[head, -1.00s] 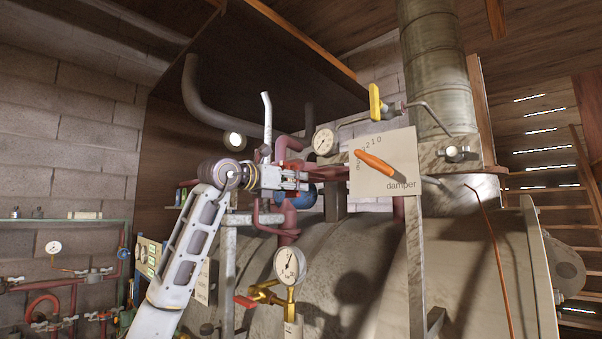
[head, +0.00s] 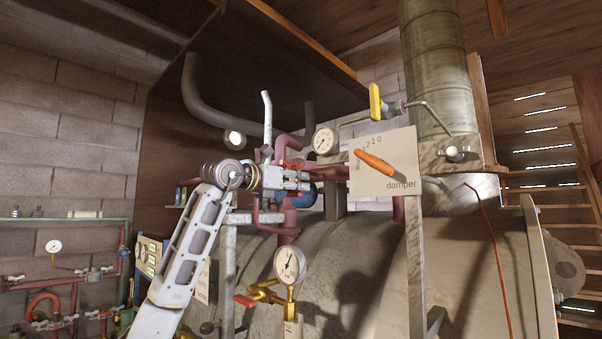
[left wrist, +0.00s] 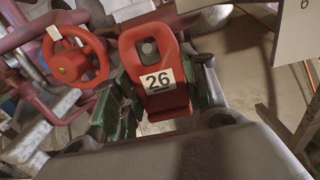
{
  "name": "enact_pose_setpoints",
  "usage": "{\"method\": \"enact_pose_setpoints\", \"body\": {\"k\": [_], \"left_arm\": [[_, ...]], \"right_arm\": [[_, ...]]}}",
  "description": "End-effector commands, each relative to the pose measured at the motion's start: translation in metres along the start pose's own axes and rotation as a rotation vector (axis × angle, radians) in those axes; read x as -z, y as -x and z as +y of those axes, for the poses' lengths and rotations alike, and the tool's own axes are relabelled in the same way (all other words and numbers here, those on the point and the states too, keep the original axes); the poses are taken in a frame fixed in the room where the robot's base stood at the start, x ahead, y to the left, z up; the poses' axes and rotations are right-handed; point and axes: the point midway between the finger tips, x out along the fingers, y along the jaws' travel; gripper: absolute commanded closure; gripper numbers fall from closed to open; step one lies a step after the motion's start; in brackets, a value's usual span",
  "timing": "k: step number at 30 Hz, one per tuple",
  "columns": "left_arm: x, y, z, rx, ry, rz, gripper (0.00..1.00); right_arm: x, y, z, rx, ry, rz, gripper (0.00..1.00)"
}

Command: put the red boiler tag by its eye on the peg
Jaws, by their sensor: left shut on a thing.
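The red boiler tag (left wrist: 157,75) fills the middle of the left wrist view. It has a white label reading 26, and its dark round eye shows near its top end, away from my gripper. My left gripper (head: 303,180) is shut on the tag, with green pads (left wrist: 128,108) on both sides of it. In the head view the gripper is in front of the red pipes, left of the damper plate; the tag is too small there to make out clearly. I cannot pick out the peg for certain in either view. My right gripper is not in view.
A damper plate (head: 407,160) with an orange handle (head: 375,162) stands right of the gripper. Gauges (head: 290,264) and red pipes (head: 289,227) are close by. The left wrist view shows a red handwheel (left wrist: 76,62) left of the tag.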

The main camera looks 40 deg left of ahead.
Motion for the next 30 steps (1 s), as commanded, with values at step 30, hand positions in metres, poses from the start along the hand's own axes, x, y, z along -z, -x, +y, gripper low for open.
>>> {"method": "enact_pose_setpoints", "body": {"k": [30], "left_arm": [[0.0007, -0.0093, -0.0001, 0.000, 0.000, 0.000, 0.78]], "right_arm": [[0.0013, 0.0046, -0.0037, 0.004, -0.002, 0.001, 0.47]]}}
